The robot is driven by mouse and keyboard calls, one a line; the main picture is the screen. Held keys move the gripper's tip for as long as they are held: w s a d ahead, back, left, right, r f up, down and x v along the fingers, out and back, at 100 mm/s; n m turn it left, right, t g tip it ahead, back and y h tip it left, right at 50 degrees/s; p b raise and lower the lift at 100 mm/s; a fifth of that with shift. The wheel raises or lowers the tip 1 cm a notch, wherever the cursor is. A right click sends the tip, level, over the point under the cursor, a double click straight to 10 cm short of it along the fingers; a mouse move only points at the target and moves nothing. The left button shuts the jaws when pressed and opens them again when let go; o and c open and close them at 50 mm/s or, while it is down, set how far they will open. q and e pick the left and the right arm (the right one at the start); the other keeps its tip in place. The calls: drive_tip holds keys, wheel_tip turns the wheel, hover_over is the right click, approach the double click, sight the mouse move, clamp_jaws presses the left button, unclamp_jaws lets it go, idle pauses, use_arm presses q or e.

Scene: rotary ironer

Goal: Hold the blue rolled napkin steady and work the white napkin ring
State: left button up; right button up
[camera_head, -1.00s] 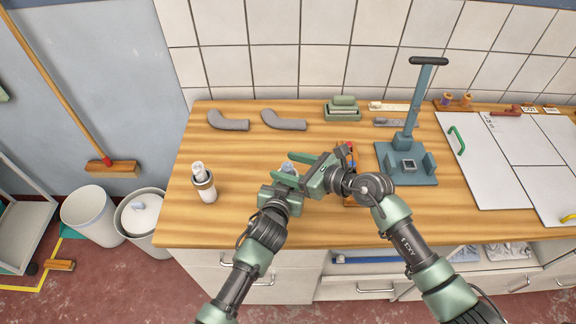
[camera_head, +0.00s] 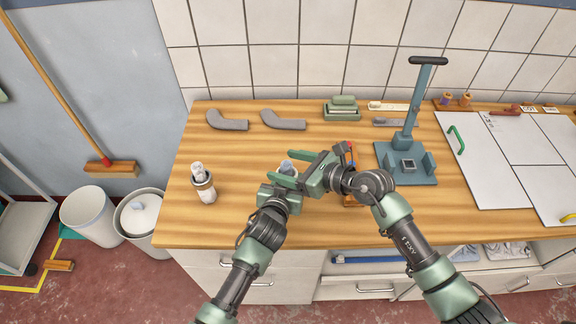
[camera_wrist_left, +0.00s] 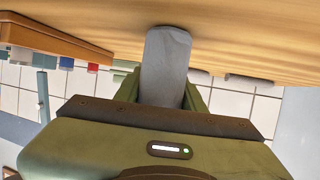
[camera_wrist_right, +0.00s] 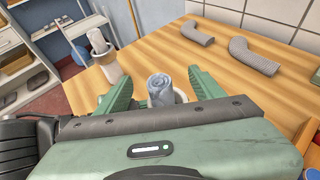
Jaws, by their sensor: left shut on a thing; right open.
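The blue rolled napkin (camera_wrist_left: 166,68) is upright in my left gripper (camera_head: 281,190), which is shut on it; the roll looks grey-blue. Its coiled top (camera_wrist_right: 159,84) shows in the right wrist view. The white napkin ring (camera_wrist_right: 178,96) shows as a pale band around the roll just below its top, partly hidden by my right gripper's body. My right gripper (camera_wrist_right: 162,88) is open, with one finger on each side of the napkin and ring. I cannot tell whether its fingers touch the ring. In the head view the grippers overlap and hide most of the napkin.
A pale roll with a brown band (camera_head: 204,184) stands at the table's left. Two grey bent pieces (camera_head: 227,121) lie behind it. A blue-grey stand (camera_head: 407,165) and white boards (camera_head: 485,170) are to the right.

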drive_tip(key=shift+r, duration=5.05)
use_arm(q)
drive_tip(key=o, duration=1)
drive_tip(key=shift+s, duration=0.15)
drive_tip(key=v, duration=1.1)
drive_tip(key=shift+s+a+r, duration=0.1)
drive_tip(key=shift+s+r, duration=0.1)
drive_tip(key=shift+s, duration=0.15)
use_arm(e)
drive_tip(key=shift+s+a, duration=0.1)
